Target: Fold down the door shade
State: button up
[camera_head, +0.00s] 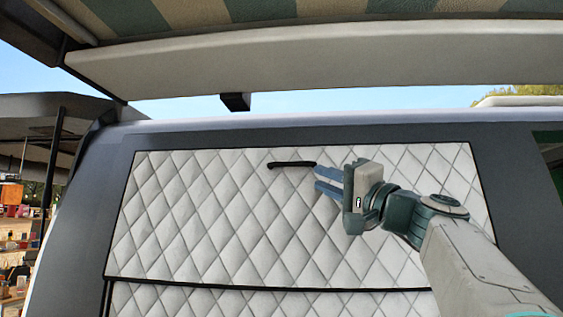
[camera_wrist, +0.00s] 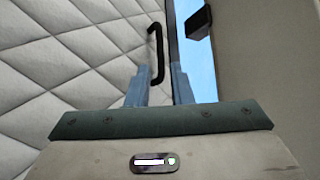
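The door shade (camera_head: 220,225) is a pale quilted panel with a black edge, standing upright in the van's grey frame. A short black handle (camera_head: 290,164) sits near its upper middle. My gripper (camera_head: 317,175) is just right of the handle, its blue fingers pointing left. In the wrist view the fingers (camera_wrist: 159,67) are apart with nothing clamped between them. The handle (camera_wrist: 157,50) appears ahead of them there, its near end in line with the gap. I cannot tell whether that end is between the fingertips.
A second quilted panel (camera_head: 240,302) lies below a dark seam. Above is a pale beam (camera_head: 320,62) with a striped awning (camera_head: 260,10) and a small black block (camera_head: 236,101). Shelves with small goods (camera_head: 15,235) show at far left. Open sky shows above the van's top edge.

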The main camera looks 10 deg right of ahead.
aim_at(289, 165)
jog(key=p+x, duration=0.4)
jog(key=x, duration=0.6)
jog(key=shift+p, duration=0.35)
grip_shut()
